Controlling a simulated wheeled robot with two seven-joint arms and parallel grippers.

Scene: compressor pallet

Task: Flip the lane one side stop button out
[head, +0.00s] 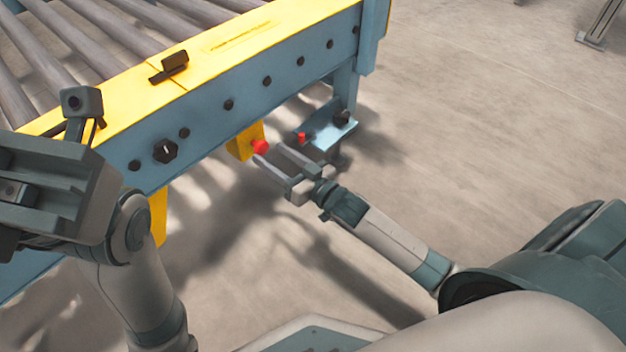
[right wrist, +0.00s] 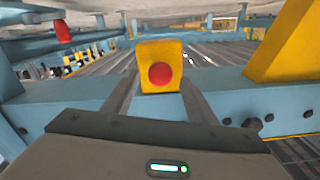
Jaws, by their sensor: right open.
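The side stop button (head: 260,147) is a round red knob on a yellow box (head: 240,145) fixed below the blue side rail of the conveyor. In the right wrist view the red button (right wrist: 160,75) faces me on the front of its yellow box (right wrist: 146,52). My right gripper (head: 272,154) is open, its two fingers pointing at the button. In the wrist view the fingers (right wrist: 158,88) lie left and right of the box with the button centred between them; I cannot tell whether they touch it. My left gripper (head: 50,185) is at the left edge, its fingertips not clearly visible.
A second red button (head: 301,137) sits on a blue bracket (head: 325,125) close beyond my right gripper. A black rotary knob (head: 165,151) and several dark bolts line the blue rail (head: 215,125).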

